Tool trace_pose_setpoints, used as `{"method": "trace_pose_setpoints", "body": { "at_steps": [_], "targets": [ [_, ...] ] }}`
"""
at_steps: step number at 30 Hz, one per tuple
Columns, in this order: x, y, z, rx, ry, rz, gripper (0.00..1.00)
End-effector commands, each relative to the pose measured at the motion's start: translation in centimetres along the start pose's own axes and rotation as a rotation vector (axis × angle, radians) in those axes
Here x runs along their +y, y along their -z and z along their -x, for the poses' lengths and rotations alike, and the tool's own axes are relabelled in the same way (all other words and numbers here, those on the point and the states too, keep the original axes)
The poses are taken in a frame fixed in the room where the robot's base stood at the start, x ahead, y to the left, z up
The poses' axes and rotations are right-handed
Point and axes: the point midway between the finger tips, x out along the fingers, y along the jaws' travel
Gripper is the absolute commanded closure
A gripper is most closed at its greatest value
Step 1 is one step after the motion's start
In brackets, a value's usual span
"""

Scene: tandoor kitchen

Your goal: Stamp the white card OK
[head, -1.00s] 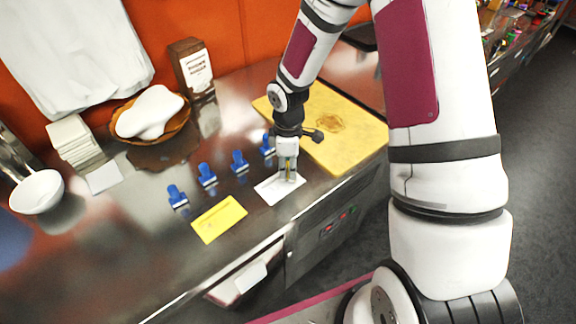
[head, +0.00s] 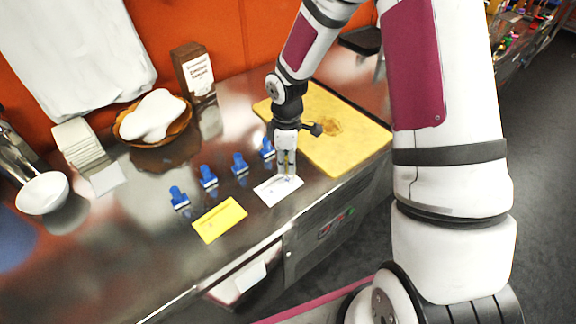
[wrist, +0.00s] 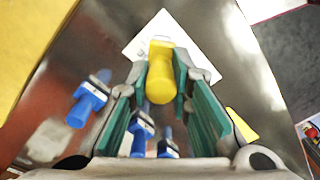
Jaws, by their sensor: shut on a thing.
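The white card (head: 268,193) lies flat on the steel counter, right of a yellow card (head: 219,219). My gripper (head: 287,174) is over the right part of the white card, pointing down. In the wrist view its green-padded fingers are shut on a yellow stamp (wrist: 161,80). The white card (wrist: 141,48) shows around the stamp's far end, which hides part of it. I cannot tell whether the stamp touches the card, or whether the card bears a mark. Several blue stamps (head: 208,177) stand in a row behind the cards; some also show in the wrist view (wrist: 88,100).
A yellow cutting board (head: 345,140) lies right of my gripper. A basket (head: 126,132) with a white lump, a brown box (head: 194,70), a stack of white cards (head: 78,143) and a white bowl (head: 41,193) stand at the back left. The counter's left front is clear.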

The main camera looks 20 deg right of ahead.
Motion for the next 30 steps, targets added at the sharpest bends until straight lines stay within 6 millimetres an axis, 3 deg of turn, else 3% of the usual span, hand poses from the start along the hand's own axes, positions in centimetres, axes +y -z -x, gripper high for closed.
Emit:
{"method": "trace_pose_setpoints", "body": {
  "at_steps": [15,30],
  "targets": [
    [0.0,0.0,3.6,0.001,-0.002,0.000,0.99],
    [0.0,0.0,3.7,0.001,-0.001,0.000,0.99]
  ]
}}
